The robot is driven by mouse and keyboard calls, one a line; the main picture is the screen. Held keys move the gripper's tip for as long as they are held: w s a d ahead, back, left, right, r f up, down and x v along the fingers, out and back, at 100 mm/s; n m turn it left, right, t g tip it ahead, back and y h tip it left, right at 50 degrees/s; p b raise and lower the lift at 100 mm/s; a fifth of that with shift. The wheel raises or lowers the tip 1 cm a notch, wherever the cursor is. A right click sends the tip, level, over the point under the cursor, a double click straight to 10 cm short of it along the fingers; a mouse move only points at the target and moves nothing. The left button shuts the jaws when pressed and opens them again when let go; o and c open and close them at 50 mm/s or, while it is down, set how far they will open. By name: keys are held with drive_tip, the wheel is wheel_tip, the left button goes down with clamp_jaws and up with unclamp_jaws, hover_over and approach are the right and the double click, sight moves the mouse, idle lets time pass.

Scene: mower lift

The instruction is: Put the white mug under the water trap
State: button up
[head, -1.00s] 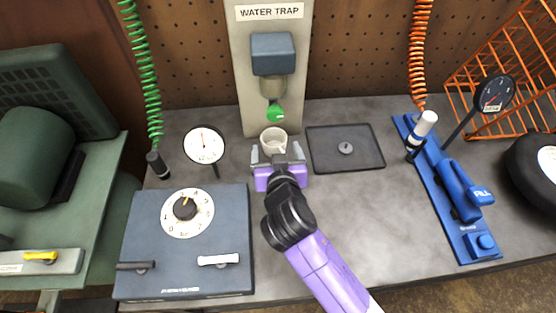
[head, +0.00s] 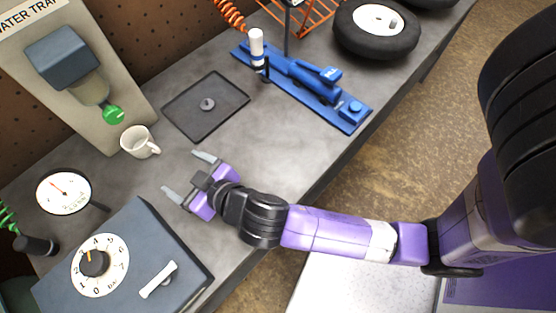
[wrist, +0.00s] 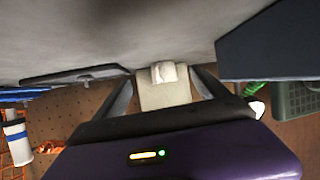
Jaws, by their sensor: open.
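The white mug (head: 139,142) stands upright on the grey bench at the foot of the water trap panel, just below the green valve (head: 113,115), its handle toward the lower right. The water trap (head: 66,56) is a dark grey block with a cloudy bowl on a labelled beige panel. My gripper (head: 184,173) is open and empty, a short way in front of the mug and apart from it. In the wrist view the mug (wrist: 163,72) shows between the two fingers, some distance beyond them.
A black tray (head: 180,121) lies right of the mug. A round gauge (head: 63,192) and a dark box with a dial (head: 185,268) stand on the left. A blue jack (head: 300,80) and a black tyre (head: 345,39) are further right. Bare bench lies between gripper and tray.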

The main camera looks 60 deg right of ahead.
drive_tip(key=shift+n+y, duration=0.7)
drive_tip(key=s, duration=0.2)
drive_tip(key=s+f, duration=0.1)
drive_tip(key=s, duration=0.2)
drive_tip(key=s+f, duration=0.1)
drive_tip(key=s, duration=0.1)
drive_tip(key=shift+s+d, duration=0.3)
drive_tip(key=shift+d, duration=0.05)
drive_tip(key=shift+n+y, duration=0.3)
drive_tip(key=shift+y, duration=0.2)
drive_tip(key=s, duration=0.6)
drive_tip(key=shift+s+d+r, duration=0.1)
drive_tip(key=shift+s+r, duration=0.2)
drive_tip(key=shift+r, duration=0.1)
drive_tip(key=shift+t, duration=0.4)
drive_tip(key=v, duration=0.6)
drive_tip(key=shift+s+d+r, duration=0.1)
drive_tip(key=shift+s+r, duration=0.15)
drive_tip(key=shift+r, duration=0.1)
drive_tip(key=s+d+r+t, duration=0.1)
drive_tip(key=s+r, duration=0.5)
drive_tip(key=shift+s+d, duration=0.15)
drive_tip(key=shift+s, duration=0.05)
drive_tip(key=shift+r, duration=0.15)
